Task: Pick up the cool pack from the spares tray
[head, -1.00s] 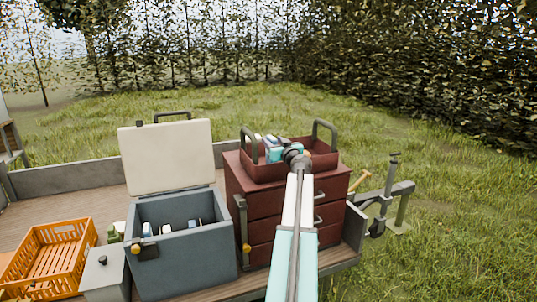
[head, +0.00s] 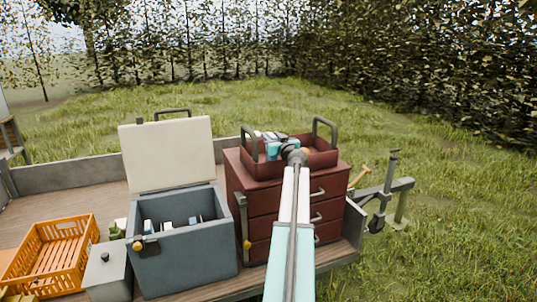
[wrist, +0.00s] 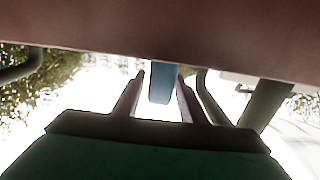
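The spares tray (head: 262,170) is a dark red open tray with two grey hoop handles, on top of a red drawer cabinet. My wrist and gripper reach into it; in the head view my arm hides much of its inside. In the wrist view my gripper (wrist: 159,78) has its two fingers apart, with a narrow blue piece, apparently the cool pack (wrist: 161,88), between them. A gap shows on its left side; the right finger is very near it, and I cannot tell if they touch. A reddish-brown surface fills the top of the wrist view.
The red drawer cabinet (head: 262,198) stands on a trailer bed. Left of it is a grey-blue cool box (head: 185,262) with its pale lid (head: 167,155) open and several items inside. An orange crate (head: 50,262) and a small grey box (head: 107,277) stand farther left.

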